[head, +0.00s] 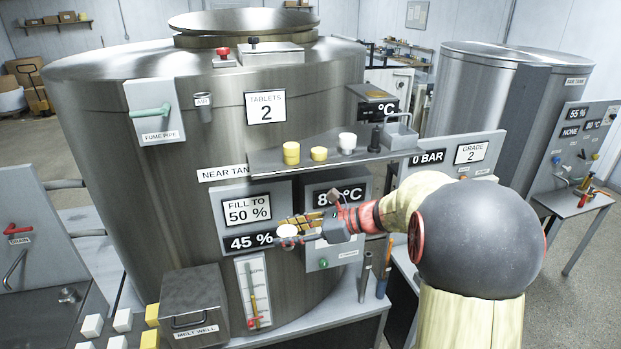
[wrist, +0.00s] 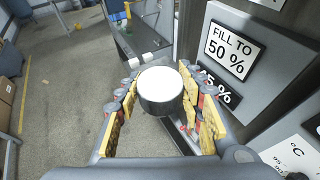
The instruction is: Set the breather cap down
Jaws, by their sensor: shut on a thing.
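The breather cap is a short round piece with a white top and a dark grey side. It is between my fingers in the wrist view (wrist: 161,90) and shows as a small pale disc in the head view (head: 288,230). My gripper (head: 299,225) is shut on it, with yellow-padded fingers on both sides in the wrist view (wrist: 160,100). The cap is held in the air in front of the near tank (head: 150,200), by the "45 %" display (head: 250,241). Its underside is hidden.
A grey shelf (head: 270,162) above my gripper carries two yellow cylinders (head: 291,153), a white cup (head: 347,142) and a dark knob-like piece. A closed melt well box (head: 195,305) stands below left, beside several white and yellow blocks. A level gauge (head: 253,290) stands below the gripper.

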